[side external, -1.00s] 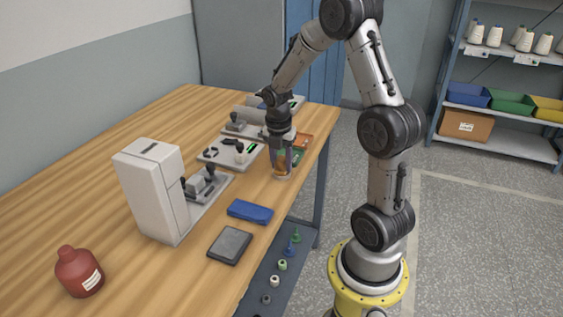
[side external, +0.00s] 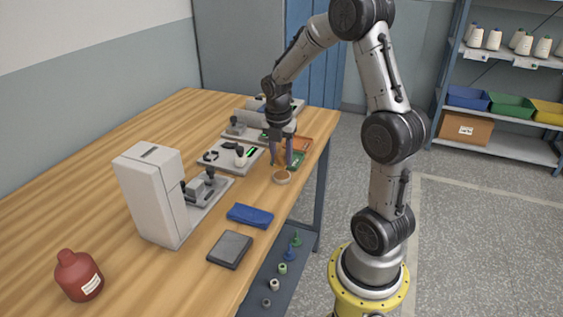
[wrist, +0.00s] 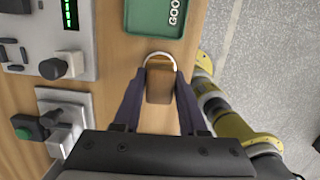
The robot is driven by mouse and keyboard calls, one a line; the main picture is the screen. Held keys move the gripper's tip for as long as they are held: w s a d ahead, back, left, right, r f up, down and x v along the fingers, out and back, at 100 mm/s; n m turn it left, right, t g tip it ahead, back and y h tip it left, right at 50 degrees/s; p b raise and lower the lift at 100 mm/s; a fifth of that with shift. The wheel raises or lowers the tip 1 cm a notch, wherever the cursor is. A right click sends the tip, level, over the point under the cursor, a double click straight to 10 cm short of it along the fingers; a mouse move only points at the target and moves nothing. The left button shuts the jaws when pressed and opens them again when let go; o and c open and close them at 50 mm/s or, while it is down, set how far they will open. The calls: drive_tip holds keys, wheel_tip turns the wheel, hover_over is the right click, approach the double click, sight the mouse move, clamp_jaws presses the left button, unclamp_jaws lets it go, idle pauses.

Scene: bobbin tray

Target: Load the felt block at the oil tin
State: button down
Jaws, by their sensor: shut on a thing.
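My gripper (side external: 282,163) is shut on a brown block, which I take for the felt block; in the wrist view my gripper (wrist: 159,88) has its two fingers on either side of the block (wrist: 159,85). A low round tin (side external: 282,178) with a pale rim and amber inside, which looks like the oil tin, stands near the table's edge. The block is over this tin, and my fingertips are just above it. In the wrist view the tin's rim (wrist: 160,55) shows past the block, which hides most of it.
A green tray (wrist: 155,28) marked GOOD lies beyond the tin, beside an orange tray (side external: 303,144). Bench devices (side external: 232,155) stand to the left. A blue cloth (side external: 250,215), dark pad (side external: 230,250), white machine (side external: 150,200) and red bottle (side external: 79,277) are nearer the camera.

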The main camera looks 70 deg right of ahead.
sight(281, 151)
drive_tip(key=shift+r, duration=1.8)
drive_tip(key=shift+w, duration=0.1)
drive_tip(key=w+a+m, duration=0.2)
drive_tip(key=m, duration=0.1)
drive_tip(key=w+a+f+m, duration=0.1)
drive_tip(key=w+a+m, duration=0.1)
drive_tip(key=m, duration=0.1)
drive_tip(key=w+a+f+m+g, duration=0.1)
drive_tip(key=w+a+m, duration=0.2)
drive_tip(key=shift+y, duration=0.3)
drive_tip(key=w+a+m, duration=0.1)
drive_tip(key=a+m, duration=0.1)
drive_tip(key=w+a+f+m, duration=0.1)
drive_tip(key=w+a+m, duration=0.1)
drive_tip(key=a+m, duration=0.1)
drive_tip(key=w+a+m+y, duration=0.1)
drive_tip(key=a+m, duration=0.1)
drive_tip(key=m, duration=0.1)
drive_tip(key=shift+w+a+f+g, duration=0.25)
drive_tip(key=shift+w+f+g, duration=0.05)
drive_tip(key=shift+f+g, duration=0.1)
drive_tip(key=shift+w+a+f+m, duration=0.1)
drive_tip(key=shift+w+a+m, duration=0.15)
drive_tip(key=shift+a+m, duration=0.4)
